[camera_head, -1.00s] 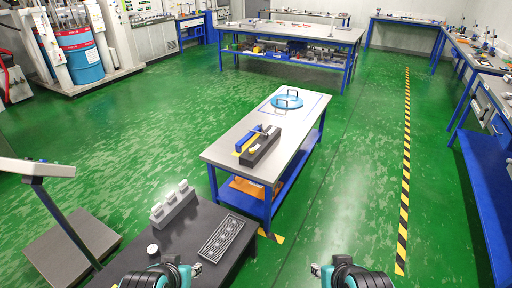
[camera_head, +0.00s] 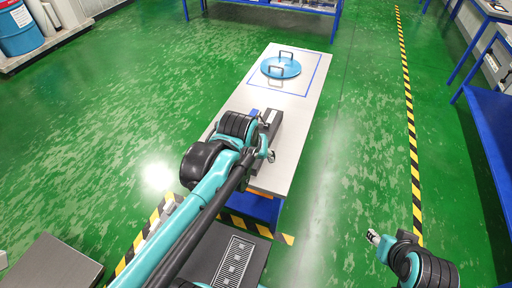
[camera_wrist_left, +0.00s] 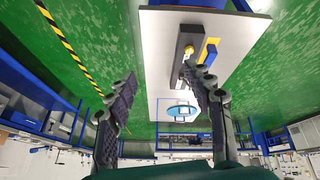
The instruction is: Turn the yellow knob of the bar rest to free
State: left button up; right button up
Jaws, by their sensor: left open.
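The dark bar rest (camera_head: 274,126) lies on the near part of the light-topped table, partly hidden by my left arm in the head view. In the left wrist view the bar rest (camera_wrist_left: 190,38) shows the yellow knob (camera_wrist_left: 188,50) on it, beside a blue-and-yellow part (camera_wrist_left: 210,50). My left gripper (camera_wrist_left: 158,72) is open and empty. Its right fingertip overlaps the view just below the knob; contact cannot be told. Its left finger shows farther left. In the head view my left gripper (camera_head: 268,154) is over the bar rest. My right gripper (camera_head: 373,237) is away over the floor.
A blue disc lid with black handles (camera_head: 281,67) lies at the table's (camera_head: 305,110) far end. A dark low table with a slotted tray (camera_head: 235,262) stands at the front. Green floor is clear to the right, up to a yellow-black stripe (camera_head: 411,130).

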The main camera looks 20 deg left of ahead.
pick_arm(q)
jog(key=w+a+f+n+g, duration=0.1)
jog(key=w+a+f+n, duration=0.2)
jog(key=w, duration=0.6)
jog(key=w+a+f+n+g, duration=0.2)
jog(key=w+a+n, duration=0.1)
jog(key=w, duration=0.7)
jog(key=w+a+f+n+g, duration=0.1)
jog(key=w+a+f+n, duration=0.1)
jog(key=f, duration=0.5)
jog(key=w+a+f+n, duration=0.2)
jog(key=w+a+f, duration=0.1)
jog(key=f, duration=0.4)
jog(key=w+a+f+n+g+p, duration=0.1)
jog(key=w+a+f+n, duration=0.1)
jog(key=f, duration=0.4)
jog(key=shift+w+a+f+g, duration=0.2)
jog(key=shift+w+a, duration=0.1)
jog(key=shift+w, duration=0.2)
jog(key=shift+w+a+f+g, duration=0.1)
jog(key=shift+w+a+f, duration=0.15)
jog(key=shift+w, duration=0.2)
notch_tip(320, 180, down, 8)
jog(key=b, duration=0.3)
jog(key=shift+r, duration=0.1)
jog(key=c, duration=1.2)
